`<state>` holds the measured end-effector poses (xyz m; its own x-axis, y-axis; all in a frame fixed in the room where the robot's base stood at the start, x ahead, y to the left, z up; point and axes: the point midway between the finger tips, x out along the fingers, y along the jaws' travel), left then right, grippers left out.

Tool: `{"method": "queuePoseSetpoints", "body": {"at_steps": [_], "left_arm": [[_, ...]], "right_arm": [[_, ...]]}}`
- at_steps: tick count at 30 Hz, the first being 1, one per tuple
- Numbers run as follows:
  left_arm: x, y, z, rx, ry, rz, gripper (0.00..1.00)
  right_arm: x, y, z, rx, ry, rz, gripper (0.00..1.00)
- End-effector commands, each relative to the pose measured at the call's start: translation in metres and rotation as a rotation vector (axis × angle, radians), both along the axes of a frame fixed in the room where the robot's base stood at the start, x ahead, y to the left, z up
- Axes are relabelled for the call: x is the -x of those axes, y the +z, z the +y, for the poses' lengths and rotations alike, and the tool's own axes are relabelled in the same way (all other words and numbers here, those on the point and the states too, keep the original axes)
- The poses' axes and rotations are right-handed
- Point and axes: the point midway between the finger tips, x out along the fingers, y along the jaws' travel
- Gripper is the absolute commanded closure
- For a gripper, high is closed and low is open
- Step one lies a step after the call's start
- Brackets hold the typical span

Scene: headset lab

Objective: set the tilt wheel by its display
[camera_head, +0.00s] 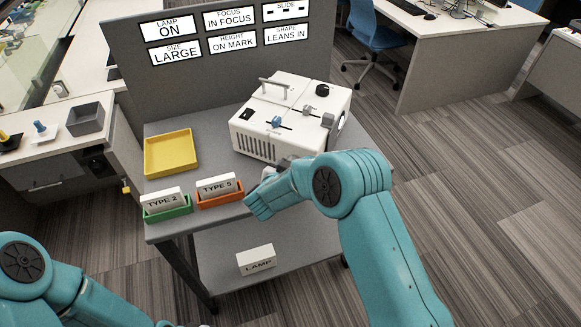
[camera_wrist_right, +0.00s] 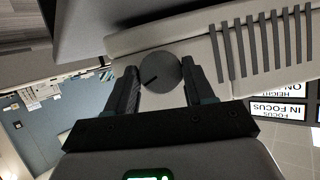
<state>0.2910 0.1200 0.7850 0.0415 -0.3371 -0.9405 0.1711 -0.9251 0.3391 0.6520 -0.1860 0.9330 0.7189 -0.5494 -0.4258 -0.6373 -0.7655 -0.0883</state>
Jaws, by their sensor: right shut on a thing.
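The white projector-like machine (camera_head: 265,140) stands on the grey cart. A round dark grey wheel (camera_wrist_right: 160,72) with a black pointer line sits on its pale side in the right wrist view. My right gripper (camera_wrist_right: 158,80) has one finger on each side of this wheel and is shut on it. In the head view my right arm hides the wheel. The display panel (camera_head: 286,35) at the upper right reads "SHAPE LEANS IN". Of my left arm, only links show at lower left; its gripper is outside the frame.
Other displays read LAMP ON, FOCUS IN FOCUS, SIZE LARGE and HEIGHT ON MARK. A yellow tray (camera_head: 148,155), a green bin (camera_head: 167,214) and an orange bin (camera_head: 220,201) stand on the cart's left. A LAMP box (camera_head: 255,258) lies on the lower shelf.

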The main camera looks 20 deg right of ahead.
Motion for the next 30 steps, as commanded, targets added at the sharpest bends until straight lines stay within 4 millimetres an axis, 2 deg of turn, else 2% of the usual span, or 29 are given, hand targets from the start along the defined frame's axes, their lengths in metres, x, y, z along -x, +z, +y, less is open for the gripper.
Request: {"method": "queuePoseSetpoints", "body": {"at_steps": [7,8,9,10,22,26,30], "left_arm": [[0.0,0.0,0.0,0.0,0.0,0.0,0.47],[0.0,0.0,0.0,0.0,0.0,0.0,0.47],[0.0,0.0,0.0,0.0,0.0,0.0,0.47],[0.0,0.0,0.0,0.0,0.0,0.0,0.47],[0.0,-0.003,0.0,0.0,0.0,0.0,0.47],[0.0,-0.009,0.0,0.0,0.0,0.0,0.47],[0.0,-0.016,0.0,0.0,0.0,0.0,0.47]], "right_arm": [[-0.002,0.003,0.0,0.004,0.002,-0.008,0.78],[-0.002,0.003,0.0,0.003,0.001,-0.008,0.44],[-0.002,0.003,0.0,0.002,0.001,-0.007,0.31],[-0.001,0.003,0.0,0.002,0.001,-0.007,0.22],[0.005,0.004,0.006,0.0,0.004,-0.005,0.22],[0.022,0.013,0.019,0.001,0.006,-0.005,0.22],[0.049,0.03,0.04,0.0,0.007,-0.007,0.22]]}}
